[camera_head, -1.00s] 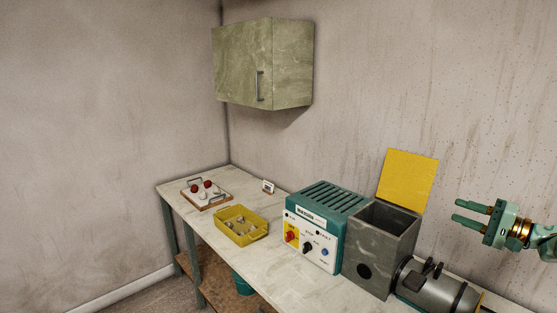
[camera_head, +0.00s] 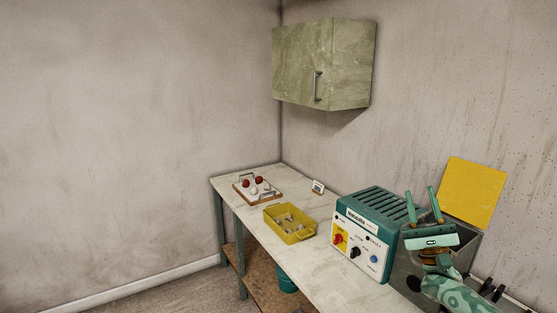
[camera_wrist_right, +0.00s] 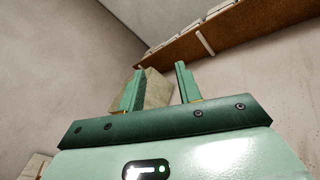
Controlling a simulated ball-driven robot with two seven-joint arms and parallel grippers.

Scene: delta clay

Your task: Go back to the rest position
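My right gripper (camera_head: 421,207) is raised in front of the grey box at the right end of the bench, its fingers pointing up. In the right wrist view the two fingers of this gripper (camera_wrist_right: 158,88) stand apart with nothing between them. It is open and empty. My left gripper is not in view.
A worktable (camera_head: 328,263) holds a tray with red and white balls (camera_head: 271,194), a yellow bin (camera_head: 305,235), a teal control unit (camera_head: 362,263) and a grey box (camera_head: 401,268) with a raised yellow lid (camera_head: 472,190). A wall cabinet (camera_head: 300,65) hangs above. The left floor is clear.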

